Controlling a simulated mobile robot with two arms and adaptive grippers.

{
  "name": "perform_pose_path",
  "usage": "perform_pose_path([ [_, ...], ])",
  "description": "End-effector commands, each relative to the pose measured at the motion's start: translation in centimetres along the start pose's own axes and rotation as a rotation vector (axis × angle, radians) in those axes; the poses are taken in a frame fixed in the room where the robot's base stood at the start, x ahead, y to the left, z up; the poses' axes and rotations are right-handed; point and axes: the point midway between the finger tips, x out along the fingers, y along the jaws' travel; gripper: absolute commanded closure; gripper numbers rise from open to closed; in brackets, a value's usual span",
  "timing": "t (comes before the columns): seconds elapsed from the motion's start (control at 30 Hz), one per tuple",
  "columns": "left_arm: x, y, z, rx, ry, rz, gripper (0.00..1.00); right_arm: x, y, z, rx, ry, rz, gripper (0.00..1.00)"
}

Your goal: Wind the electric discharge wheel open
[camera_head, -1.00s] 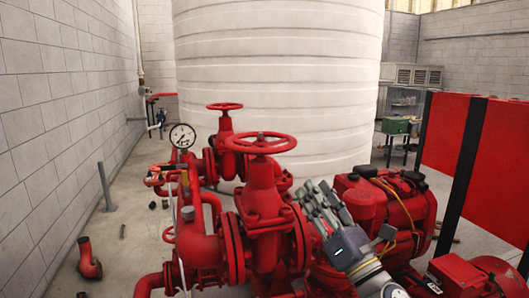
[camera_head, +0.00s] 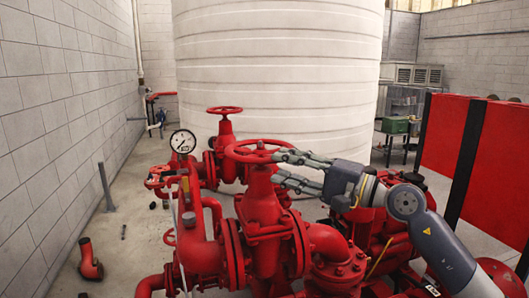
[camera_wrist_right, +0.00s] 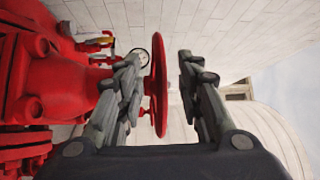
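A red spoked handwheel (camera_head: 240,157) sits level on top of the nearest red valve (camera_head: 261,205), in the middle of the head view. My right gripper (camera_head: 278,167) reaches in from the right, one finger at rim height and the other below it. The fingers are spread apart. In the right wrist view, the wheel (camera_wrist_right: 158,85) shows edge-on between the open fingers (camera_wrist_right: 160,75), nearer the left finger. I cannot tell whether a finger touches the rim. A second, smaller red handwheel (camera_head: 225,110) stands farther back. My left gripper is out of view.
A pressure gauge (camera_head: 183,141) and red pipework stand left of the valve. A big white tank (camera_head: 275,70) rises behind. A red and black panel (camera_head: 475,150) stands at the right.

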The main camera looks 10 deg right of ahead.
Motion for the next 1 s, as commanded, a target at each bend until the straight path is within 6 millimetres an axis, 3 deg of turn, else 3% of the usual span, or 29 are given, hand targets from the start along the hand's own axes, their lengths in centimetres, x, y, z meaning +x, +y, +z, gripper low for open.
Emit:
perform_pose_path([
  [0.03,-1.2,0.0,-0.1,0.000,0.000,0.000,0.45,1.2,-0.7,0.1,0.004,-0.004,-0.002,0.66],
  [0.3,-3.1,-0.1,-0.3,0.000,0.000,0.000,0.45,5.2,-0.3,0.0,0.004,-0.001,-0.002,0.66],
  [0.73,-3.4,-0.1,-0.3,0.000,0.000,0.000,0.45,6.2,0.0,0.1,0.003,-0.001,-0.001,0.66],
  [0.9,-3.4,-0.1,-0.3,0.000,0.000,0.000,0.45,6.2,0.0,0.1,0.003,-0.001,-0.001,1.00],
  [1.0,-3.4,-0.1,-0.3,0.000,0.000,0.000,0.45,6.2,0.0,0.1,0.003,-0.001,-0.002,1.00],
])
